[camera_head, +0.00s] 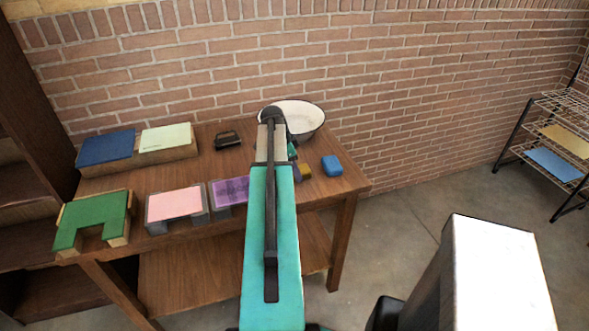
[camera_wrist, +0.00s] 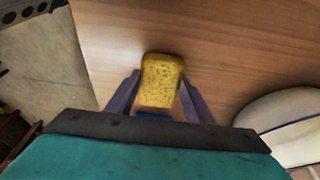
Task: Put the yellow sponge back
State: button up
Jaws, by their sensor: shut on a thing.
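The yellow sponge (camera_wrist: 161,80) sits between the two fingers of my gripper (camera_wrist: 160,92) in the wrist view, and the gripper is shut on it. The wooden table top (camera_wrist: 225,45) lies behind the sponge; I cannot tell whether the sponge touches it or is held just above. In the head view the yellow sponge (camera_head: 305,171) shows as a small dark-yellow patch just right of my teal arm, which hides most of my gripper. A blue sponge (camera_head: 332,166) lies to its right on the table.
A white bowl (camera_head: 306,116) stands at the back of the table (camera_head: 230,165). A black object (camera_head: 228,140), blue (camera_head: 107,148) and pale green (camera_head: 166,138) pads, and green (camera_head: 92,220), pink (camera_head: 175,203) and purple (camera_head: 229,191) topped blocks stand left. A wire rack (camera_head: 555,145) is far right.

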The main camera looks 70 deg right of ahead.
jog(key=shift+f, duration=0.2)
jog(key=o, duration=0.9)
jog(key=shift+r, duration=0.15)
jog(key=shift+r, duration=0.1)
jog(key=shift+b+v, duration=0.5)
jog(key=shift+v, duration=0.55)
jog(key=shift+b+v, duration=1.45)
jog(key=shift+v, duration=3.45)
